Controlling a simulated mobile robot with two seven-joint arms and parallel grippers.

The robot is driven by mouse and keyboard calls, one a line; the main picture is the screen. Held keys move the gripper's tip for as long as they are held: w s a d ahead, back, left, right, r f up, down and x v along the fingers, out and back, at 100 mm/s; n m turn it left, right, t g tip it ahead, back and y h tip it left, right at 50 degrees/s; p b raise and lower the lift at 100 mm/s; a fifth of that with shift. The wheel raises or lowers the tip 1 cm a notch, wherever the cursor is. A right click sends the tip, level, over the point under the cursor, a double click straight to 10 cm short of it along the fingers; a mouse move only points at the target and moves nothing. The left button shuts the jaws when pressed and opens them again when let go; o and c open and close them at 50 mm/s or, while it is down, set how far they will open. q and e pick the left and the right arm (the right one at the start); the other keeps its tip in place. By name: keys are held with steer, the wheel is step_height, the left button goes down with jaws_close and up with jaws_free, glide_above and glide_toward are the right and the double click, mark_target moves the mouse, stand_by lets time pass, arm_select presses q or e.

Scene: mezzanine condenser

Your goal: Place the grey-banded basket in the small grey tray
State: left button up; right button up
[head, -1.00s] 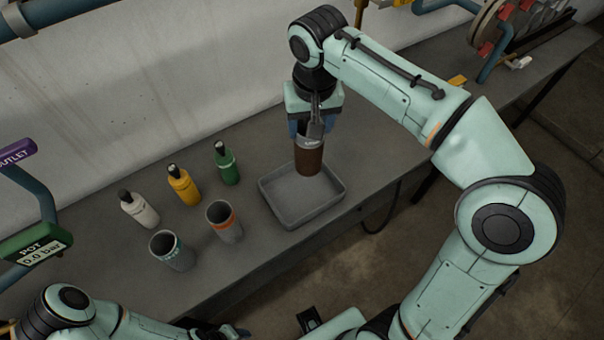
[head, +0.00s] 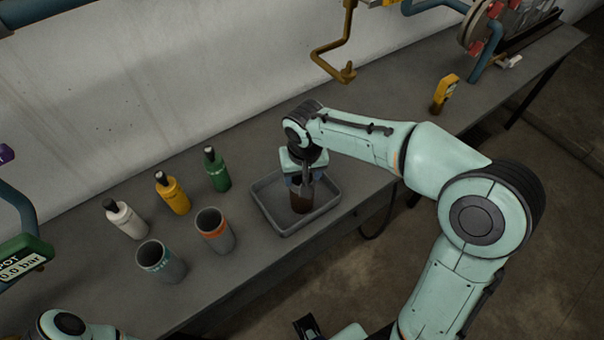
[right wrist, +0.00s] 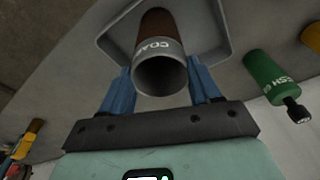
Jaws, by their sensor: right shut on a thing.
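The grey-banded basket is a brown cylinder (head: 301,204) with a grey band at its open top, lettered "COA" in the right wrist view (right wrist: 158,47). My right gripper (head: 303,184) is shut on it from above, with its blue fingers on either side of the grey rim. The basket is upright, inside the outline of the small grey tray (head: 268,205). I cannot tell whether its base touches the tray floor. The tray also shows in the right wrist view (right wrist: 215,50).
Left of the tray stand an orange-banded cup (head: 214,232), a teal-banded cup (head: 161,262), and green (head: 217,172), yellow (head: 173,195) and white (head: 125,220) bottles. A yellow device (head: 445,92) stands at the back right. The bench between it and the tray is mostly clear.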

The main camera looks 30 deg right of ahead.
steer(key=shift+f, duration=0.2)
steer(key=o, duration=1.5)
steer(key=shift+c, duration=0.2)
steer(key=shift+r, duration=0.1)
step_height(320, 180, up, 12)
steer(key=s+p, duration=0.1)
steer(key=shift+s+a+p, duration=0.3)
steer(key=shift+s, duration=0.05)
